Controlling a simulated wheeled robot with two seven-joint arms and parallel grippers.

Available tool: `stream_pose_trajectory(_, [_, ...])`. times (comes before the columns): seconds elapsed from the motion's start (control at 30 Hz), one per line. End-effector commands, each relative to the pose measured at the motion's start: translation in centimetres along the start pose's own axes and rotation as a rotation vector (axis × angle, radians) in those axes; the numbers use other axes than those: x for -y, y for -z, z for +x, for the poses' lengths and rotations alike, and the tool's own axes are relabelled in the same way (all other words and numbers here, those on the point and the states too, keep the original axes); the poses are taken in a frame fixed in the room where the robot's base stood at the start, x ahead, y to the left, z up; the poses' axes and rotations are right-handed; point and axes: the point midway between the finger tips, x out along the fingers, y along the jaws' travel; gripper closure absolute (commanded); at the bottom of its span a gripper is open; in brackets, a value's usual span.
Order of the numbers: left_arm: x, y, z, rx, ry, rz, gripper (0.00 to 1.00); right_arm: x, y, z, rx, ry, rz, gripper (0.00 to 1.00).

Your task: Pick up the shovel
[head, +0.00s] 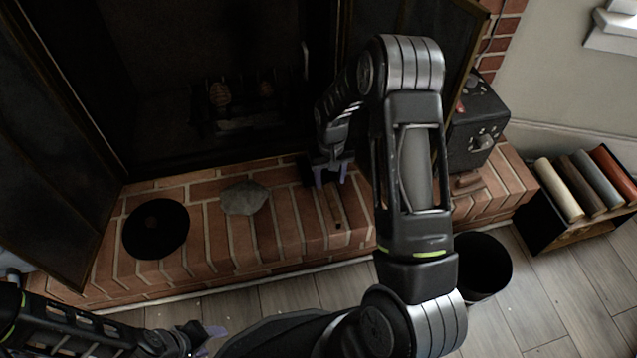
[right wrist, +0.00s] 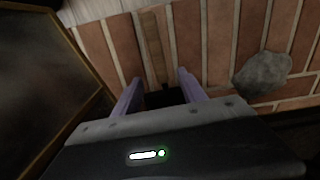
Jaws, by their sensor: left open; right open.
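The shovel lies on the brick hearth, its wooden handle (head: 335,207) pointing toward the hearth's front edge. In the right wrist view the handle (right wrist: 153,45) runs up the picture, and its dark end shows between my fingers. My right gripper (head: 331,178) is open above the shovel, with its purple fingers (right wrist: 157,88) on either side of it. I cannot tell how far above it they are. The dark part of the shovel is mostly hidden by the gripper and shadow. My left gripper (head: 207,337) is open and empty, low at the left, away from the shovel.
A grey stone (head: 246,198) and a round black disc (head: 156,228) lie on the hearth to the left. A black box (head: 478,130) stands at the right. A black bin (head: 484,266) and a rack of rolls (head: 560,235) stand on the floor.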

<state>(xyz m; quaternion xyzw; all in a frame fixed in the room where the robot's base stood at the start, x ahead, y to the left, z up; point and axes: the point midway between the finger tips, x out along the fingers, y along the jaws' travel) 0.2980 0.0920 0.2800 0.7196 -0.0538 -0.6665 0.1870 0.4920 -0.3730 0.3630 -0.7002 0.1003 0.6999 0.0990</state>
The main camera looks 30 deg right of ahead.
Motion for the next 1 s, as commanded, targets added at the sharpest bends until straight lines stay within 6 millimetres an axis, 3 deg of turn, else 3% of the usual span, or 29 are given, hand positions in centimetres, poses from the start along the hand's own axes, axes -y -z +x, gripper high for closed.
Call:
stream_pose_trajectory(0.33, [0.3, 0.1, 1.0, -0.005, 0.0, 0.0, 0.49, 0.1, -0.1, 2.6, 0.002, 0.001, -0.001, 0.51])
stream_pose_trajectory(0.7, [0.3, 0.1, 1.2, -0.006, 0.0, 0.0, 0.49, 0.1, -0.1, 3.0, 0.001, 0.001, -0.001, 0.51])
stream_pose_trajectory(1.0, [1.0, 0.4, 3.4, -0.016, 0.0, -0.001, 0.49, 0.1, 0.0, 7.1, 0.001, 0.002, 0.0, 0.51])
